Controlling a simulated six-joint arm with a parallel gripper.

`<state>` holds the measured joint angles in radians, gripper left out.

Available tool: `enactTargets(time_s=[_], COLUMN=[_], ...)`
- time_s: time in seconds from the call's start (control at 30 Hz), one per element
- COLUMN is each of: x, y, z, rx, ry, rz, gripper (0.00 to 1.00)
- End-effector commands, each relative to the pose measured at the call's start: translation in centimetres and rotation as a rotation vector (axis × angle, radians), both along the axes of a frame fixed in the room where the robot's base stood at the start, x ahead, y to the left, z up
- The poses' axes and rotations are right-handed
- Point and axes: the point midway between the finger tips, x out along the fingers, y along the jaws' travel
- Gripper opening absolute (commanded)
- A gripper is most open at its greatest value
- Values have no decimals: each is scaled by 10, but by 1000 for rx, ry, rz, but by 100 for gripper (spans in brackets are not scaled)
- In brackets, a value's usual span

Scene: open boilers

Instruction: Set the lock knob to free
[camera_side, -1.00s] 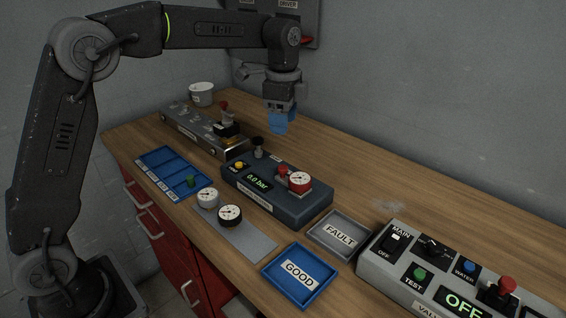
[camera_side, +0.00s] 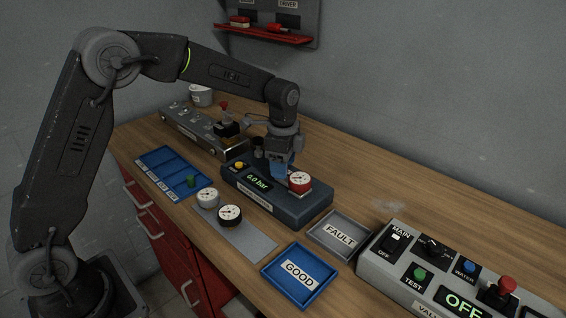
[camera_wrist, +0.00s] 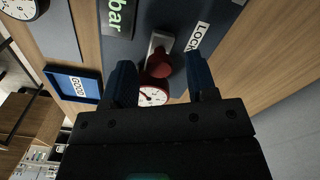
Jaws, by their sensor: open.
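The lock knob (camera_wrist: 158,64) is red, on a pale lever plate beside the label "LOCK" (camera_wrist: 199,36) on the dark test unit (camera_side: 262,200). In the wrist view it lies between the two blue fingers of my gripper (camera_wrist: 159,62), which is open with a gap on both sides. In the side view my gripper (camera_side: 279,171) is low over the unit and hides the knob. A red-rimmed gauge (camera_side: 299,182) sits on the unit just right of my fingers; it also shows in the wrist view (camera_wrist: 153,96), close to the knob.
The unit's display (camera_side: 258,182) reads 0.0 bar. A blue GOOD tray (camera_side: 300,276) and a grey FAULT tray (camera_side: 338,236) stand to the right.

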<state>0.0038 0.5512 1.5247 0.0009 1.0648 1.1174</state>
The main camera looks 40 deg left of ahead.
Motion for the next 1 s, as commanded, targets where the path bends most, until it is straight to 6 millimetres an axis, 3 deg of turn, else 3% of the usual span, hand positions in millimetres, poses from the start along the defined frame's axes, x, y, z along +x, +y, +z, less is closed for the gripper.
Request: enactTargets(time_s=[0.07, 0.57, 0.83, 1.0], x=[0, 0, 0, 0], y=[0, 0, 2, 23], z=[0, 1, 1, 1], rx=[0, 0, 0, -1], ry=[0, 0, 0, 0], rz=[0, 0, 1, 3], gripper=[49, 1, 0, 0])
